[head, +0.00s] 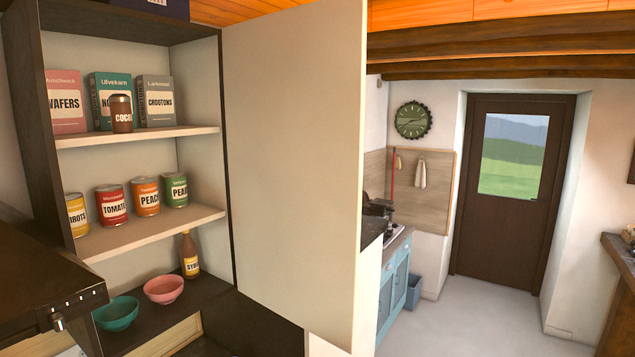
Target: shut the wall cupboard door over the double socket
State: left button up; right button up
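The wall cupboard (62,170) stands open on the left of the head view, with a dark frame and pale inside. Its cream door (295,150) is hinged on the cupboard's right side and swung wide open, standing out toward me with its plain inner face in sight. No pull shows on this face; the outer face is hidden. I cannot see the double socket. Neither of my grippers is in view.
Boxes, a cocoa jar (121,113) and cans (145,197) stand on the shelves. A syrup bottle (189,255), pink bowl (163,289) and teal bowl (116,313) stand lower. A dark slab with knobs (55,295) juts in front at lower left. Open floor (480,310) lies right.

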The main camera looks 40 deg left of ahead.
aim_at(295, 90)
jog(key=i, duration=2.8)
jog(key=u, duration=3.65)
